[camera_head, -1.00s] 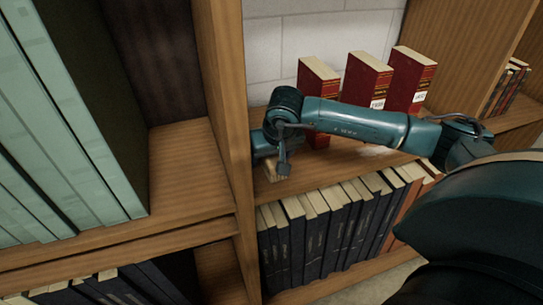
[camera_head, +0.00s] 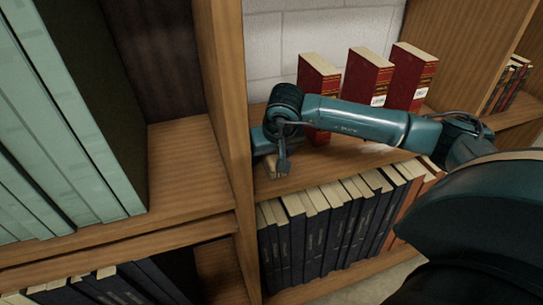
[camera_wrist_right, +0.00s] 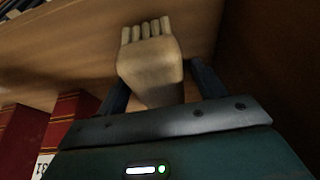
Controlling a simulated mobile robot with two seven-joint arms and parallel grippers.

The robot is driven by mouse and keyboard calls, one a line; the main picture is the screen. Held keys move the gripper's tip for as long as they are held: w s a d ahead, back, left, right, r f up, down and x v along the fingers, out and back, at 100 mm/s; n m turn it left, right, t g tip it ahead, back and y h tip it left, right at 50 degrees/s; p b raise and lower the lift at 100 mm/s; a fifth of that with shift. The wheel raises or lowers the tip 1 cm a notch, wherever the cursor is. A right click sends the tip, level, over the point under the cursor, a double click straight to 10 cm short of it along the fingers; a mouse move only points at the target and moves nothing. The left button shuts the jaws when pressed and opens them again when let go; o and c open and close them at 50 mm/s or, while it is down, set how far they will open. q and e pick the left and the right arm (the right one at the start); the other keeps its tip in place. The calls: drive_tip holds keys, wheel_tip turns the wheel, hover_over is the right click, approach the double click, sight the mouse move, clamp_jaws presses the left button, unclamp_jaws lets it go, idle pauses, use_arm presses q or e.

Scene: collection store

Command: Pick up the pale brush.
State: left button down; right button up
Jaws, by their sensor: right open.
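The pale brush (camera_wrist_right: 152,68) is a beige, blocky piece with several short finger-like tufts at its far end. In the right wrist view it lies between the two dark fingers of my open right gripper (camera_wrist_right: 160,76), with a finger on each side. I cannot tell whether either finger touches it. In the head view a small pale part of the brush (camera_head: 272,167) shows on the wooden shelf, beside the upright divider, mostly hidden by my right gripper (camera_head: 266,143) and wrist. My left gripper is not in view.
Three red books (camera_head: 368,76) stand behind my right forearm. The wooden divider (camera_head: 228,110) is close to the left of my right gripper. Dark blue books (camera_head: 320,235) fill the shelf below. Large pale green volumes (camera_head: 60,120) stand at left.

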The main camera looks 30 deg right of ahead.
drive_tip(key=shift+c, duration=0.6)
drive_tip(key=shift+c, duration=0.6)
drive_tip(key=c, duration=0.8)
drive_tip(key=shift+c, duration=0.2)
